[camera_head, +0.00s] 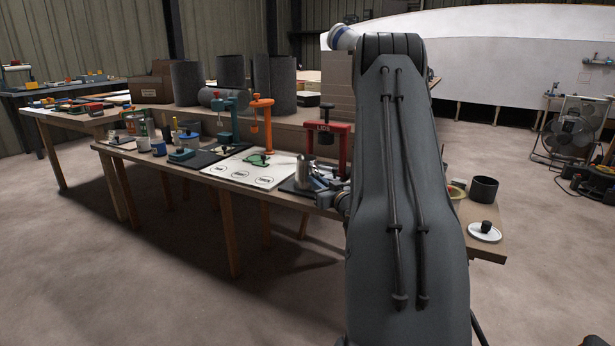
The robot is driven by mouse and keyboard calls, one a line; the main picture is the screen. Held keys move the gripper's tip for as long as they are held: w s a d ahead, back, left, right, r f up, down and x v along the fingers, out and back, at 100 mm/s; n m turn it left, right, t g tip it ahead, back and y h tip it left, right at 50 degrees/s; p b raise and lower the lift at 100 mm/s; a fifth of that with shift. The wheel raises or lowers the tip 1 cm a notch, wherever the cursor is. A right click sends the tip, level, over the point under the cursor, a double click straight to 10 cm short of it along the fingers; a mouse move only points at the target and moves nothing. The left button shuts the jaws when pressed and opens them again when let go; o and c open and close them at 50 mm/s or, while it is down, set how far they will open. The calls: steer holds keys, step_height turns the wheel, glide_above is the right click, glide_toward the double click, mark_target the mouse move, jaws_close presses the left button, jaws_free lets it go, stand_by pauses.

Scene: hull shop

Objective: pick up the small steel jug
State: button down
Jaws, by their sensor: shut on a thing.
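The small steel jug (304,168) is a shiny cylinder near the front edge of the workbench, left of my arm. My gripper (321,183) is at the jug's right side, shut on it, and partly hidden behind my own arm. The jug looks upright. I cannot tell whether its base touches the dark mat (290,187) under it.
A red press (326,128) stands just behind the jug, with an orange clamp (261,112) further left. A white board (250,170) lies left of the jug. My arm hides the bench between.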

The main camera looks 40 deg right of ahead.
steer(key=shift+r, duration=0.2)
steer(key=shift+r+p, duration=1.05)
steer(key=shift+r, duration=3.65)
steer(key=shift+r, duration=0.1)
